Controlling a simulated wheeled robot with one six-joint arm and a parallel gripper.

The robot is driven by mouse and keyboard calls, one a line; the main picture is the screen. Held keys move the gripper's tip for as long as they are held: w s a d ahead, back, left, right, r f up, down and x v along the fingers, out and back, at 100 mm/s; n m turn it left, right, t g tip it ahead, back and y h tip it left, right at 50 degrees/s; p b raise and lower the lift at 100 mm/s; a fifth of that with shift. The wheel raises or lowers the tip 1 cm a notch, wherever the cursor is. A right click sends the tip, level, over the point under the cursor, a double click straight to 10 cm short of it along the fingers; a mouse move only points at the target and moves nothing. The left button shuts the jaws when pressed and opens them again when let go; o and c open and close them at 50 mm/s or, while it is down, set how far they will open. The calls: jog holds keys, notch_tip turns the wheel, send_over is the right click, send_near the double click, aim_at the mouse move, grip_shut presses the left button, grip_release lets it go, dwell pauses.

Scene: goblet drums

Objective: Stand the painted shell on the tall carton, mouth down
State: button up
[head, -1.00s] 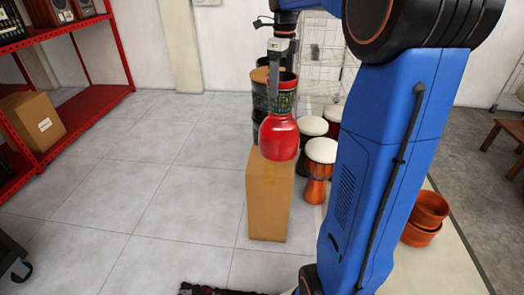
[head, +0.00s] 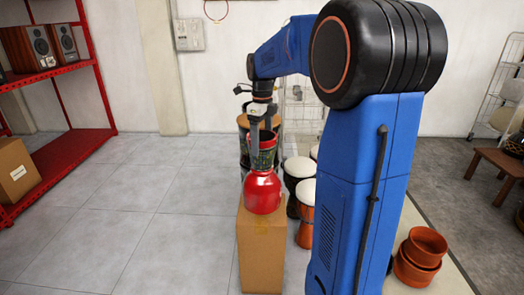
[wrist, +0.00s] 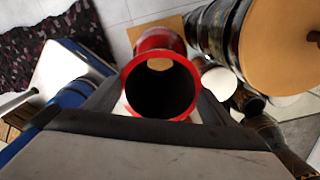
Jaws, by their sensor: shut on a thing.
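The painted shell (head: 263,193) is a glossy red goblet body with a dark, green-patterned band on its narrower upper part. It is upright, wide bowl down and narrow end up. It is over the top of the tall brown carton (head: 262,262), roughly centred; I cannot tell whether it touches. My gripper (head: 262,150) is shut on the narrow upper part from above. In the wrist view, the shell's red rim (wrist: 127,75) faces the camera between the fingers of my gripper (wrist: 160,92), and a tan patch shows through its open inside.
Goblet drums with white heads (head: 299,167) stand close behind and right of the carton. Terracotta pots (head: 425,246) are at the lower right. A red shelf (head: 80,150) stands at the left. The floor left of the carton is clear.

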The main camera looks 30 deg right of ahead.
jog(key=shift+f, duration=1.65)
jog(key=shift+f, duration=0.1)
jog(key=o, duration=2.1)
notch_tip(320, 180, up, 12)
jog(key=shift+s+r, duration=0.1)
